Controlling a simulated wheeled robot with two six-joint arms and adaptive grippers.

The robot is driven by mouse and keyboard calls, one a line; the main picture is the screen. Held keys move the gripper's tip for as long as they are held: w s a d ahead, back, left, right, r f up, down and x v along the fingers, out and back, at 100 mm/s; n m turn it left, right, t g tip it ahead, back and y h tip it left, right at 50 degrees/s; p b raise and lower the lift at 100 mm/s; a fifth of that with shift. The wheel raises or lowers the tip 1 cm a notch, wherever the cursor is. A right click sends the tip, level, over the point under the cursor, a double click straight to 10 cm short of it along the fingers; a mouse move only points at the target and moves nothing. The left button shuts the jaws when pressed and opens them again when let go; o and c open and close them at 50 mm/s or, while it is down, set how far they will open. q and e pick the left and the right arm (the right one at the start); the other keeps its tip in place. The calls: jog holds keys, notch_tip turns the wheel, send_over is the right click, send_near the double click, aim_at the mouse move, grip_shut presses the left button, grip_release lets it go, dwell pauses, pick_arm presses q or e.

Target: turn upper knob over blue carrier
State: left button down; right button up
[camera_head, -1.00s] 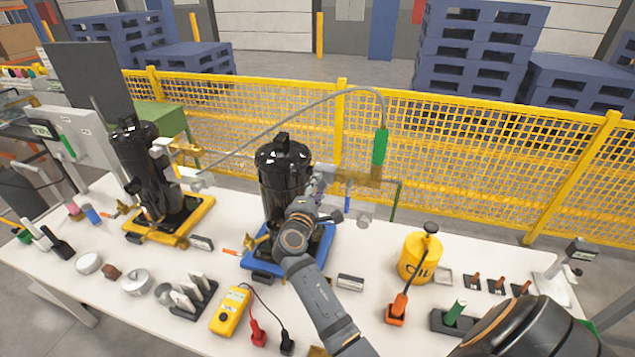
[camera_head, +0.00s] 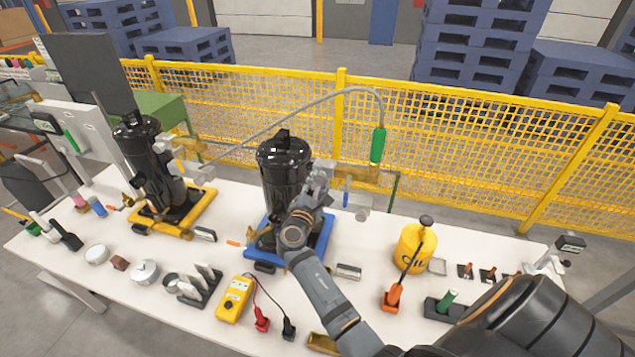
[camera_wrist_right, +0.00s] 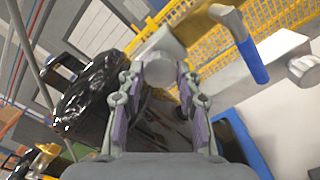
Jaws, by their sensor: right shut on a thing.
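A black compressor (camera_head: 283,165) stands upright on the blue carrier (camera_head: 327,232) in the middle of the table. My right gripper (camera_head: 319,182) is at the upper right side of this compressor. In the right wrist view its two fingers (camera_wrist_right: 164,85) are shut on a round grey knob (camera_wrist_right: 163,68), the upper knob, at the end of a metal fitting. The blue carrier also shows in the right wrist view (camera_wrist_right: 242,145), below the fingers. In the head view the gripper largely hides the knob, and its turn angle cannot be told. My left gripper is not in view.
A blue-handled valve (camera_wrist_right: 252,62) and a second grey knob (camera_wrist_right: 303,70) lie close right of the fingers. A grey hose (camera_head: 290,110) arches behind the compressor to a green handle (camera_head: 378,145). A yellow oil can (camera_head: 416,250) stands to the right; a yellow carrier (camera_head: 197,213) is left.

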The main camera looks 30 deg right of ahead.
jog(key=shift+r, duration=0.1)
dwell(0.3)
jog(key=o, duration=1.1)
jog(key=shift+o, duration=0.2)
notch_tip(320, 180, up, 10)
jog(key=shift+w+d, duration=0.1)
jog(key=shift+d, duration=0.05)
